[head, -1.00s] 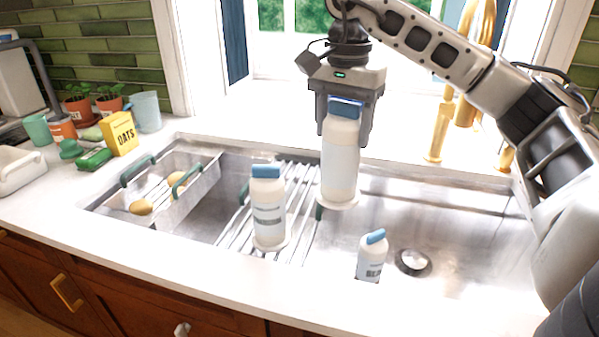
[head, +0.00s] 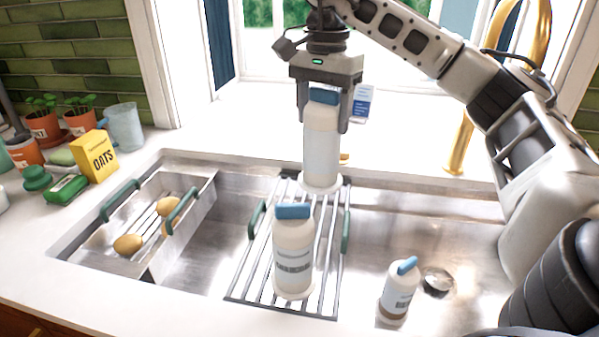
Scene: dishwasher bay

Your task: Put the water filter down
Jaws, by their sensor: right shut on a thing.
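A white cylindrical water filter (head: 321,150) with a blue cap hangs upright from my right gripper (head: 325,122). The gripper is shut on its top, and the fingers point down. The filter's wide round base is over the far end of the slatted metal rack (head: 254,262) in the sink. I cannot tell whether the base touches the slats. A similar white bottle (head: 293,250) with a blue cap stands on the near part of the rack, in front of the held filter. My left gripper is not in view.
A small white bottle (head: 398,292) stands in the sink right of the rack, near the drain (head: 437,281). A metal colander (head: 186,222) with potatoes sits at the left. A gold faucet (head: 461,145) rises behind. Oats (head: 94,155) and pots line the left counter.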

